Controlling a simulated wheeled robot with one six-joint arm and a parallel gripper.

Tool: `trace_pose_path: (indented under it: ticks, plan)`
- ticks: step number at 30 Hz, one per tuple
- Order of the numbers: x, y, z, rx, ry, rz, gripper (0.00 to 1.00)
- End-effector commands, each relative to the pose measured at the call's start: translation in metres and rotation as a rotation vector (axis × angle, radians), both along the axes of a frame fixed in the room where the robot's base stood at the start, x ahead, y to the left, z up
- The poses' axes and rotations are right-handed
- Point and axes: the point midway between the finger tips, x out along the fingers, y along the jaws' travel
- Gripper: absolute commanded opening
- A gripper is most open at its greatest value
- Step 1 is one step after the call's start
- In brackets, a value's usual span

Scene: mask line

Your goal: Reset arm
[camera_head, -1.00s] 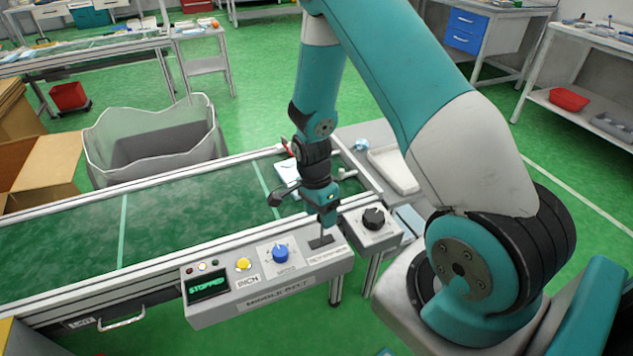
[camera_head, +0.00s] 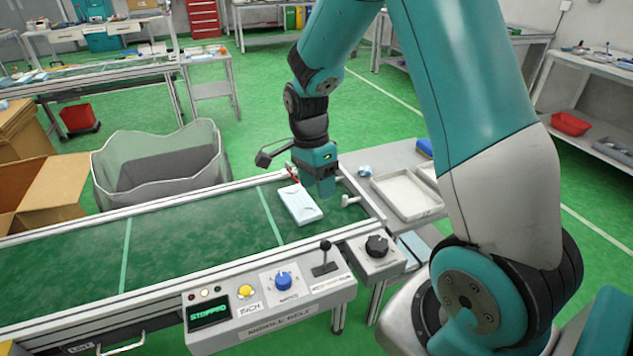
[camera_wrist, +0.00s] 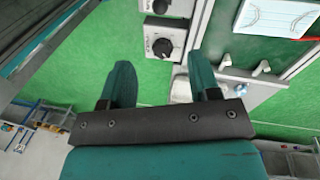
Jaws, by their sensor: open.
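My gripper (camera_head: 322,188) hangs above the right end of the green conveyor belt (camera_head: 190,228), next to a light blue-white mask pack (camera_head: 299,204) that lies on the belt. In the wrist view my gripper (camera_wrist: 162,85) shows two teal fingers spread apart with nothing between them. The mask pack also shows at the upper right of the wrist view (camera_wrist: 275,14). The control panel (camera_head: 270,300) stands at the belt's front edge with a blue knob, a yellow button and an upright black lever (camera_head: 325,256). Its display (camera_head: 209,313) reads STOPPED.
A black knob box (camera_head: 375,252) sits right of the panel. A white tray (camera_head: 408,195) rests on the side table behind it. A grey bin (camera_head: 160,170) and open cardboard box (camera_head: 55,190) stand behind the belt.

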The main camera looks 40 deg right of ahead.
Motion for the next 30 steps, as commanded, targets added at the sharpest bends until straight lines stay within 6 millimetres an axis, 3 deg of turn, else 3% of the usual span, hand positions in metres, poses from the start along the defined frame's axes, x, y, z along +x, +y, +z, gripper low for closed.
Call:
trace_pose_path:
  ticks: [12, 16, 20, 24, 30]
  plan:
    - [0.000, 0.001, 0.001, 0.002, -0.002, 0.006, 0.56]
    - [-0.005, 0.021, 0.024, 0.044, -0.034, 0.158, 0.56]
    - [-0.027, 0.072, 0.079, 0.150, -0.119, 0.583, 0.56]
    - [-0.077, 0.134, 0.139, 0.270, -0.246, 1.189, 0.56]
    - [-0.155, 0.187, 0.189, 0.361, -0.412, 1.898, 0.56]
